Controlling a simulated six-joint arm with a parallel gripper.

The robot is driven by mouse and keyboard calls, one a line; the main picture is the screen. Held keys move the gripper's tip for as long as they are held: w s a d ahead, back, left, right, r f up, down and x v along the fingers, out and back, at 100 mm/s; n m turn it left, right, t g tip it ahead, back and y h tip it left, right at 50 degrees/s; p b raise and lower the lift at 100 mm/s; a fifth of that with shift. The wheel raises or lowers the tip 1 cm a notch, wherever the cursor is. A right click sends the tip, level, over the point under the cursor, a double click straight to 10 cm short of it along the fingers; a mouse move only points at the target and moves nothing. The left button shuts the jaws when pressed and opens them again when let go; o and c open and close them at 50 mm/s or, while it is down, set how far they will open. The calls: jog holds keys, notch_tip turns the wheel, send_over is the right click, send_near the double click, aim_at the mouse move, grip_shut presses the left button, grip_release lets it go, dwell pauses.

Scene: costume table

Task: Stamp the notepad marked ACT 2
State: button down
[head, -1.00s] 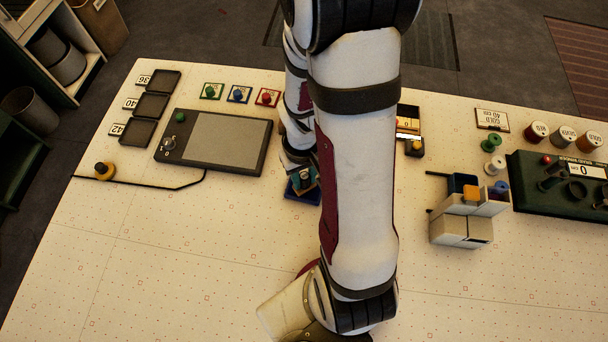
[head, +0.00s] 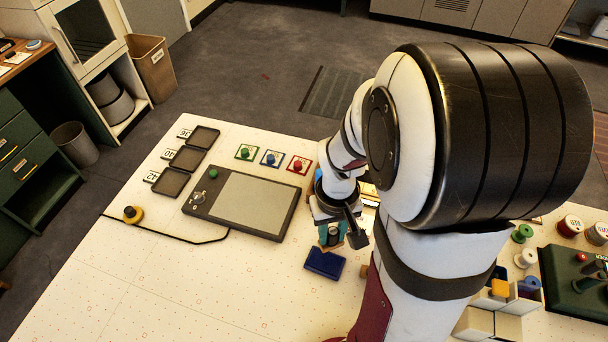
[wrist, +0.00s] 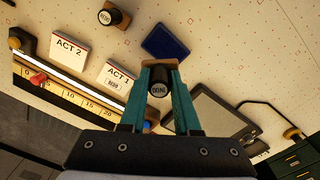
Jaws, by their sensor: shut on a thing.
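My gripper (wrist: 160,66) has teal fingers shut on a stamp (wrist: 159,89), whose round black top has pale lettering like "DONE". The ACT 2 notepad (wrist: 68,50), a white pad, lies left in the wrist view. The ACT 1 notepad (wrist: 118,80) lies between it and my gripper, with small dark marks under its label. The blue ink pad (wrist: 165,42) lies just beyond the fingertips. In the head view my gripper (head: 331,236) is above the table behind the ink pad (head: 325,263); my arm hides the notepads there.
A second stamp (wrist: 109,17) stands at the top of the wrist view. A ruler strip (wrist: 70,92) runs along the notepads. A grey tablet (head: 245,203) and small coloured-knob cards (head: 272,158) lie left of my gripper.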

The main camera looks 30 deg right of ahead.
jog(key=s+d+m, duration=0.2)
jog(key=d+m, duration=0.6)
jog(key=d, duration=1.2)
jog(key=shift+s+a+f, duration=0.1)
jog(key=shift+f, duration=1.45)
jog(key=shift+a+f, duration=0.1)
jog(key=shift+f, duration=1.4)
jog(key=shift+f, duration=0.55)
notch_tip(320, 180, up, 7)
